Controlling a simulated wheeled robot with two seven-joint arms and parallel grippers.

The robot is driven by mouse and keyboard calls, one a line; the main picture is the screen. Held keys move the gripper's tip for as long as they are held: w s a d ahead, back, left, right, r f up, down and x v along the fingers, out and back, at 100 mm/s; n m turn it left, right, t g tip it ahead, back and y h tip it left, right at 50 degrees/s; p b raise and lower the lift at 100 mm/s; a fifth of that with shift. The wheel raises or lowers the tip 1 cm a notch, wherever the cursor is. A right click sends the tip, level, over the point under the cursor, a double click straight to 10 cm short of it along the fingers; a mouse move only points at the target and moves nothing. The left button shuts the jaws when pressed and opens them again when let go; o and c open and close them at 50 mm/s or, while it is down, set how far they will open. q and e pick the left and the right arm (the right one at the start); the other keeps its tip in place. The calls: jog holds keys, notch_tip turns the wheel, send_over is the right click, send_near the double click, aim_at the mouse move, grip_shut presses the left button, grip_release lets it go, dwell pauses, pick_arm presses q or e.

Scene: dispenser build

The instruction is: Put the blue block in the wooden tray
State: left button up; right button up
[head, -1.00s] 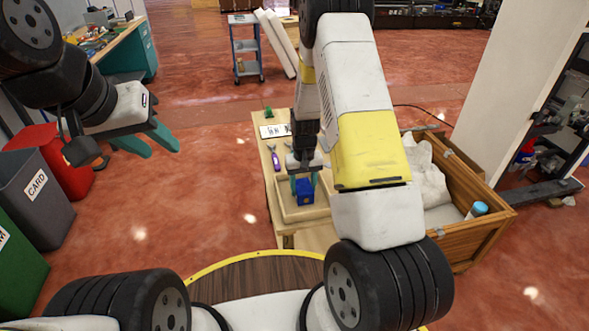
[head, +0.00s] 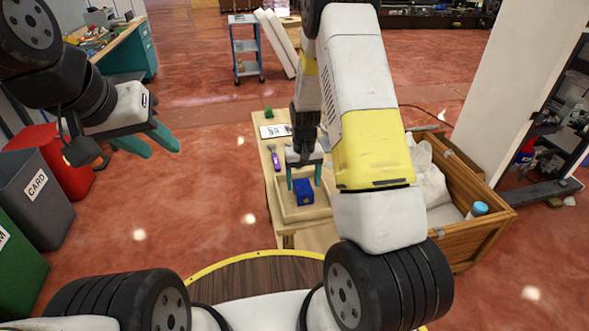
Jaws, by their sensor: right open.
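The blue block (head: 303,192) sits inside the wooden tray (head: 287,216) on the small wooden table. My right gripper (head: 304,186) is open just above and around the block, with its teal fingers apart on either side of it. I cannot tell whether a finger still touches the block. My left gripper (head: 163,146) is at the upper left, well away from the table, its teal fingers apart and empty.
On the table (head: 261,135) lie a purple-handled tool (head: 275,160), a white card (head: 275,131) and a green item (head: 268,113). A wooden crate (head: 482,230) with white bags stands to the right. Bins (head: 35,190) stand at the left.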

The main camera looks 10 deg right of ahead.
notch_tip(320, 180, up, 9)
notch_tip(320, 180, up, 17)
jog(key=t+y, duration=0.2)
jog(key=t, duration=0.1)
send_over(303, 186)
jog(key=s+a, duration=0.1)
jog(key=s, duration=0.8)
jog(key=s+r+t, duration=0.1)
jog(key=s+r, duration=0.3)
jog(key=s, duration=0.4)
jog(key=s+a+r+t, duration=0.1)
jog(key=s+r+t, duration=0.1)
jog(key=s+r, duration=0.3)
jog(key=s, duration=0.2)
jog(key=shift+s, duration=0.35)
jog(key=shift+a, duration=0.1)
